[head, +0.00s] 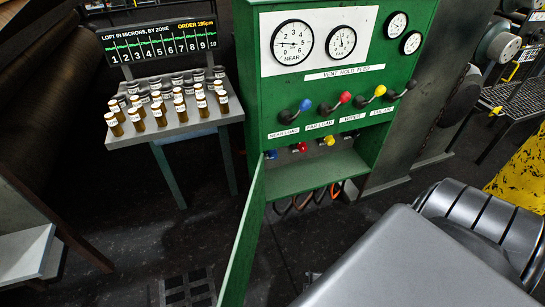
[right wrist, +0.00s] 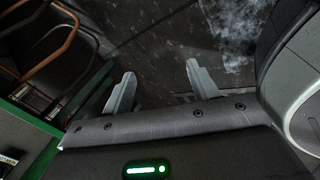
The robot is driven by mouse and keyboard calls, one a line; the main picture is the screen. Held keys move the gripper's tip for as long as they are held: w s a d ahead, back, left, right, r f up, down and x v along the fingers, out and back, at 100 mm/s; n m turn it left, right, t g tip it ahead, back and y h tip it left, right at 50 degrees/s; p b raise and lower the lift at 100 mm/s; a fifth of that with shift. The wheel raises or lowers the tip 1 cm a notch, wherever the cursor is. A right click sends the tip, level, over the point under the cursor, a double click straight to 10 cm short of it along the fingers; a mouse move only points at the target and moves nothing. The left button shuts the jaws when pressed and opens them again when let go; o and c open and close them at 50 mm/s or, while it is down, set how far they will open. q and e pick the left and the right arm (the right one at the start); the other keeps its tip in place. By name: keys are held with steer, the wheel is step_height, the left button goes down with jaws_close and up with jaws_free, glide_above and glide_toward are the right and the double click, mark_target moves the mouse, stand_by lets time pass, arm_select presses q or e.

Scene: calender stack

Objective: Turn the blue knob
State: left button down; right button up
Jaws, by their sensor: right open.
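The green cabinet (head: 262,130) stands in the middle of the head view. A blue ball-ended lever (head: 305,104) is on its front panel, left of a red, a yellow and a black one. A small blue knob (head: 271,154) sits lower, inside the open compartment, beside a small red knob (head: 301,147) and a small yellow knob (head: 328,140). My right gripper (right wrist: 160,69) is open and empty in the right wrist view, over dark floor. No blue knob shows there. My left gripper is in neither view.
The cabinet's green door (head: 243,243) hangs open toward the viewer. Hoses (head: 308,199) run below the compartment. A grey table (head: 170,130) with several amber vials stands at left. A yellow barrier (head: 522,175) is at right. The floor left of the door is mostly clear.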

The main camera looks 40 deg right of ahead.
steer(key=w+d+r+n+t+h+b, duration=0.1)
steer(key=w+d+r+n+t+b, duration=0.2)
steer(key=w, duration=0.5)
steer(key=w+d+r+n+t+h+b, duration=0.1)
steer(key=w+d+r+n+b, duration=0.2)
steer(key=w, duration=0.4)
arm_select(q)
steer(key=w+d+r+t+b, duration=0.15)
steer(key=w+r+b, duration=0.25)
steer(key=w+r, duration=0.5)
arm_select(e)
steer(key=n+t+h+b, duration=0.25)
steer(key=n+t, duration=0.55)
steer(key=n, duration=0.8)
glide_toward(274, 156)
steer(key=b+x, duration=0.3)
steer(key=x, duration=0.5)
steer(key=shift+w+d+f, duration=0.1)
steer(key=shift+d+f, duration=0.1)
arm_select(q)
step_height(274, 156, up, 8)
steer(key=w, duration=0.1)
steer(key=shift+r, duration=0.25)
arm_select(e)
steer(key=shift+w+d, duration=0.15)
steer(key=shift+w, duration=0.45)
steer(key=shift+c, duration=0.5)
steer(key=c, duration=0.9)
steer(key=shift+r, duration=0.1)
